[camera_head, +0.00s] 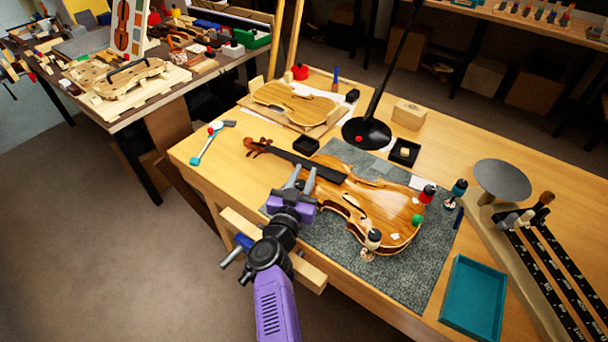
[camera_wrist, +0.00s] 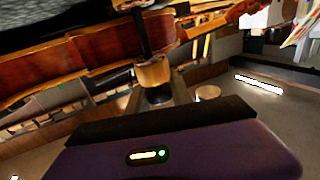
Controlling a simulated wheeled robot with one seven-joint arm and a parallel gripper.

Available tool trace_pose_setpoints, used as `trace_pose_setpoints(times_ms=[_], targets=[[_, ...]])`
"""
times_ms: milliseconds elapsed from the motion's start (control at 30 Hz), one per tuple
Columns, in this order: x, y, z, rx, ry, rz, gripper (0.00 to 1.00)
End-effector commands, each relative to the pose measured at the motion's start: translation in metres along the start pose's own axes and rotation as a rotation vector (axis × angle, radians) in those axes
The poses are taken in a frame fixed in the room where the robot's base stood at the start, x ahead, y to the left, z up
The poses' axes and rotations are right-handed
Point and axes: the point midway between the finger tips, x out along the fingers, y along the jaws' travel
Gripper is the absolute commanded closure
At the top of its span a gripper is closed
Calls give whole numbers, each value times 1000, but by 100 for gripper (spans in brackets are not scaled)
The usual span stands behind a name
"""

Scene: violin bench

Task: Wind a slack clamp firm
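The violin (camera_head: 362,205) lies on a grey mat (camera_head: 410,278) on the bench. My gripper (camera_head: 304,178) is at its near edge, by the upper bout; its grey fingers stand apart. In the wrist view a clamp with a wooden end (camera_wrist: 153,73) and a black spindle (camera_wrist: 141,32) stands at the violin's side (camera_wrist: 95,48), in front of my gripper. Whether the fingers touch this clamp is unclear. A black-topped clamp (camera_head: 372,240) sits at the near lower edge. A red-and-black clamp (camera_head: 427,194) sits at the far right end.
A teal-and-black clamp (camera_head: 457,189) stands right of the violin. A teal tray (camera_head: 472,297) lies at front right. A black lamp base (camera_head: 367,132) and small black boxes (camera_head: 404,153) stand behind.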

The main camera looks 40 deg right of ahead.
Motion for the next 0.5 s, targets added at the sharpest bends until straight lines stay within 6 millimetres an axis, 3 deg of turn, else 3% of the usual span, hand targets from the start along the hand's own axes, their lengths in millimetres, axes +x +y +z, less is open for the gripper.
trace_pose_setpoints(times_ms=[500], targets=[[0, 2, 6, 6, -4, 128, 100]])
